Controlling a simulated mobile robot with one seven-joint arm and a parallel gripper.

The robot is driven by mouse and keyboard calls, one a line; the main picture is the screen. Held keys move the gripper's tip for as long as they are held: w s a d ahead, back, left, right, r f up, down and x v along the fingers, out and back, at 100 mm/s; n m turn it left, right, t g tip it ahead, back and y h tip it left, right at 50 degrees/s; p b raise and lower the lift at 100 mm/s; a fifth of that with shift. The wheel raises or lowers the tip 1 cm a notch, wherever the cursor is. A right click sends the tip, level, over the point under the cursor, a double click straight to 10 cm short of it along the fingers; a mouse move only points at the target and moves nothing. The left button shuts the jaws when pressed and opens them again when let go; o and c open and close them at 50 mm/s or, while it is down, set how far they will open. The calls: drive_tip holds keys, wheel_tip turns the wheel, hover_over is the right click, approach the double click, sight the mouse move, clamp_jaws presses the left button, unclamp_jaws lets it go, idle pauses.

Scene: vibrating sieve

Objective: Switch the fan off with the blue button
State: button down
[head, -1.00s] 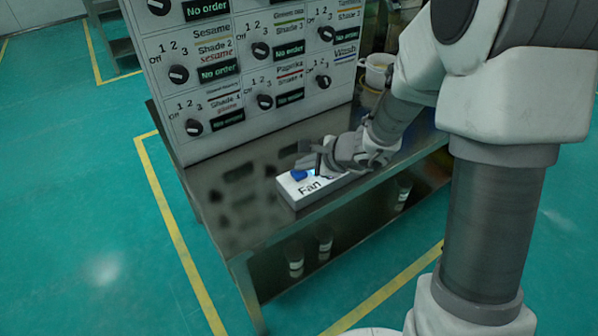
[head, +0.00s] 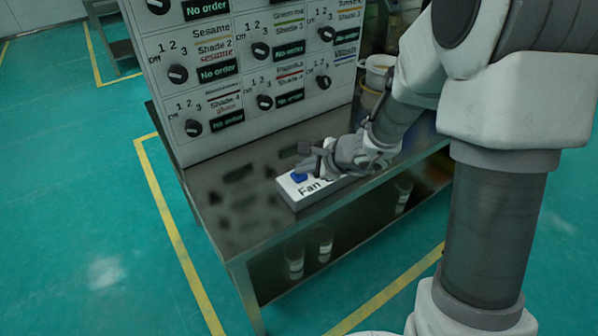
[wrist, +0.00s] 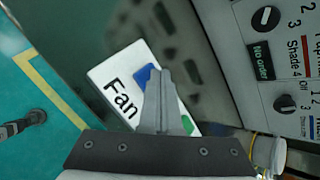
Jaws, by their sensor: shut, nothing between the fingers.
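The white fan box (head: 290,190), marked "Fan", lies on the dark metal table top. Its blue button (head: 299,176) shows at the left end in the head view. In the wrist view the box (wrist: 103,76) has the blue button (wrist: 143,76) partly behind my fingers, and a green button (wrist: 187,121) beside them. My gripper (head: 308,163) is shut and empty, with its fingertips (wrist: 155,72) over the box close to the blue button. I cannot tell whether they touch the button.
A white panel (head: 240,110) with several black knobs and "No order" displays stands behind the box. The table (head: 235,225) is bare to the left of the box. Glass jars (head: 325,243) stand on the shelf below. A white container (head: 378,68) stands at the back right.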

sight(303, 176)
drive_tip(key=shift+r+p, duration=0.55)
drive_tip(key=shift+r, duration=0.35)
wheel_tip(303, 176, up, 5)
drive_tip(key=p, duration=0.3)
drive_tip(key=shift+p, duration=0.4)
drive_tip(key=s+r+n+g+p, duration=0.1)
drive_tip(key=s+r+n+p, duration=0.1)
drive_tip(key=s+r+n, duration=0.5)
drive_tip(key=s+r+n+p, duration=0.3)
drive_tip(key=s+r, duration=0.1)
drive_tip(key=r, duration=0.5)
drive_tip(key=s+d+r+n+h+p, duration=0.4)
drive_tip(key=s+d+r+n+h, duration=0.2)
drive_tip(key=s+d+r, duration=0.3)
drive_tip(key=s+d+n, duration=0.1)
drive_tip(key=s+d, duration=0.3)
drive_tip(key=shift+s+n+h, duration=0.2)
drive_tip(key=shift+n+h, duration=0.1)
drive_tip(key=shift+n, duration=0.1)
